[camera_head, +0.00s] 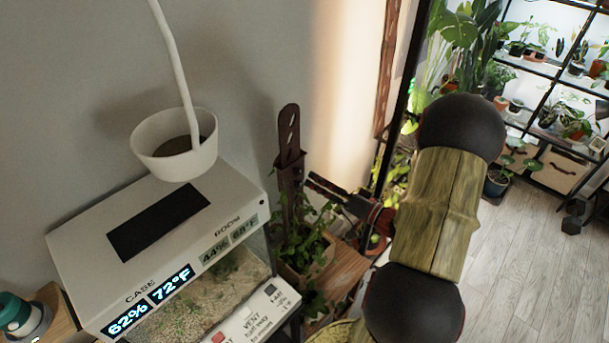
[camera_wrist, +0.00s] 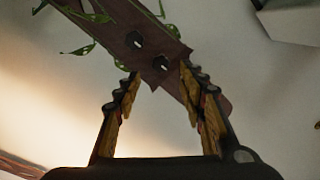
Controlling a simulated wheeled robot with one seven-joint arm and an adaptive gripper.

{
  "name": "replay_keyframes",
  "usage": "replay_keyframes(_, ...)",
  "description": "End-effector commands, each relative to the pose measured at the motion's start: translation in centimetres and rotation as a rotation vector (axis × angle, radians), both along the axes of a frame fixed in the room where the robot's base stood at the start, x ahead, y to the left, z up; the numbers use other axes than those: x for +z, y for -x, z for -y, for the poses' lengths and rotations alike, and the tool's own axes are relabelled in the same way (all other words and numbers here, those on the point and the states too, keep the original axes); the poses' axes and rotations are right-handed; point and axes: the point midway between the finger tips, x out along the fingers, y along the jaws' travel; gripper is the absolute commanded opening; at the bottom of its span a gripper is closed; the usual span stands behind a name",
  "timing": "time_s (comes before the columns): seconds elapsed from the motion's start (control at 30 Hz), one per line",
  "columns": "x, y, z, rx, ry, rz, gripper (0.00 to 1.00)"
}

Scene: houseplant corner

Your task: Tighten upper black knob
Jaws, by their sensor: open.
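In the wrist view the post (camera_wrist: 110,18) runs diagonally across the top. It carries two black knobs: one closer to its narrow end, seemingly the upper knob (camera_wrist: 160,63), and one closer to the leaves, the lower knob (camera_wrist: 134,40). My gripper (camera_wrist: 158,76) is open, its yellowish fingers apart with nothing held. Its right fingertip overlaps the post in the picture; contact cannot be told. My gripper (camera_head: 318,188) is beside the post's right side in the head view.
Green leaves (camera_head: 300,245) surround the post's base. A white terrarium case (camera_head: 85,235) with a display stands left of it, with a white pot (camera_head: 205,155) on top. A wall is behind. Plant shelves (camera_head: 550,70) and open floor (camera_head: 530,260) lie to the right.

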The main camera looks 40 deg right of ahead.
Motion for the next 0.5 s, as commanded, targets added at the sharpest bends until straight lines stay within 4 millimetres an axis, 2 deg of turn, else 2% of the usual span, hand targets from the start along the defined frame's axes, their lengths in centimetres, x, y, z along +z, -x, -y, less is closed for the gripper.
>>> replay_keyframes(0.1, -0.1, -1.9, -0.6, 0.006, 0.001, 0.000, 0.41)
replay_keyframes(0.3, -0.1, -4.3, -1.1, 0.005, 0.000, -0.001, 0.41)
replay_keyframes(0.5, 0.0, -5.5, -1.3, 0.003, -0.001, -0.002, 0.41)
